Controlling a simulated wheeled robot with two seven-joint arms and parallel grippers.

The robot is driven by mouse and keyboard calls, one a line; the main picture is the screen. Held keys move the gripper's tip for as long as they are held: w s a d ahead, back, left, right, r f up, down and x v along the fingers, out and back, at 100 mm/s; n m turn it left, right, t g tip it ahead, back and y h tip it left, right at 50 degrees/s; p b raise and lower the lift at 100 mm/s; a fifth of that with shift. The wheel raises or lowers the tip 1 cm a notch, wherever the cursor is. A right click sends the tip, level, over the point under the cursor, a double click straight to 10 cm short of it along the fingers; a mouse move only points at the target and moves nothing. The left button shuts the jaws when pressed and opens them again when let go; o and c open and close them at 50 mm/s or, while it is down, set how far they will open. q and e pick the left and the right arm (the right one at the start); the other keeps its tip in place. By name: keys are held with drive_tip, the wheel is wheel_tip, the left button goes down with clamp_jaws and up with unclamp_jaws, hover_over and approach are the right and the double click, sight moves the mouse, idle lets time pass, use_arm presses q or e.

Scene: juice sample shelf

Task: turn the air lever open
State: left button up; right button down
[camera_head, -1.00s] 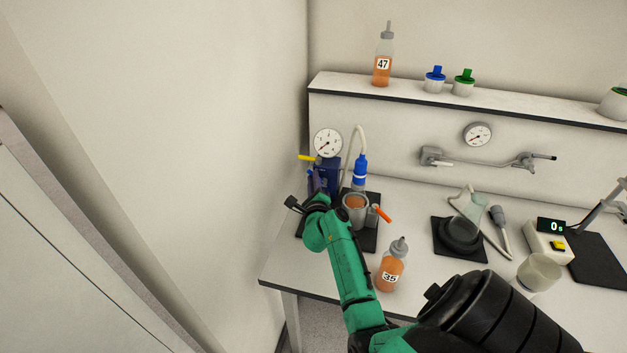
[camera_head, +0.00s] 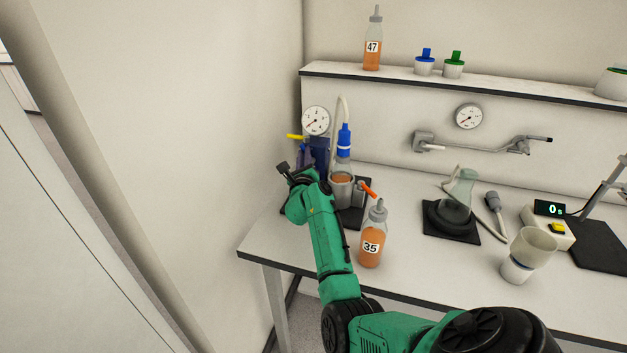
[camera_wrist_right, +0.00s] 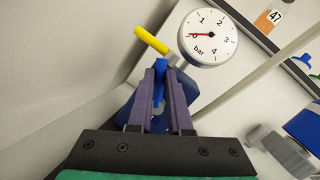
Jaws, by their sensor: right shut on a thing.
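My right gripper (camera_head: 307,155) reaches the dark blue unit at the back left of the bench, under a round white gauge (camera_head: 316,121). In the right wrist view the purple fingers of my right gripper (camera_wrist_right: 161,75) are shut on a blue lever (camera_wrist_right: 160,78), which shows as a strip between them. A yellow handle (camera_wrist_right: 151,40) sticks out just beyond the fingertips, apart from them. The gauge (camera_wrist_right: 208,36) is marked in bar and its needle points near 0. My left gripper is not in view.
A filter cup (camera_head: 342,190) and blue-capped tube (camera_head: 344,140) stand right of the unit. Bottle 35 (camera_head: 372,242) stands close beside my right arm. The wall is close on the left. A shelf (camera_head: 480,83) runs above; free bench lies front centre.

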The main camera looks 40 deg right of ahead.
drive_tip(key=m+h+b, duration=0.1)
drive_tip(key=m+b, duration=0.1)
drive_tip(key=s+m+b, duration=0.1)
drive_tip(key=m+b, duration=0.1)
drive_tip(key=b, duration=0.1)
drive_tip(key=d+m+h+b, duration=0.1)
drive_tip(key=m+b, duration=0.1)
drive_tip(key=m, duration=0.1)
drive_tip(key=shift+s+r+h, duration=0.1)
drive_tip(key=shift+s+h, duration=0.2)
drive_tip(key=shift+m+b, duration=0.3)
drive_tip(key=shift+b, duration=0.1)
drive_tip(key=shift+r, duration=0.1)
drive_tip(key=c, duration=1.1)
unclamp_jaws()
drive_tip(key=shift+d, duration=0.15)
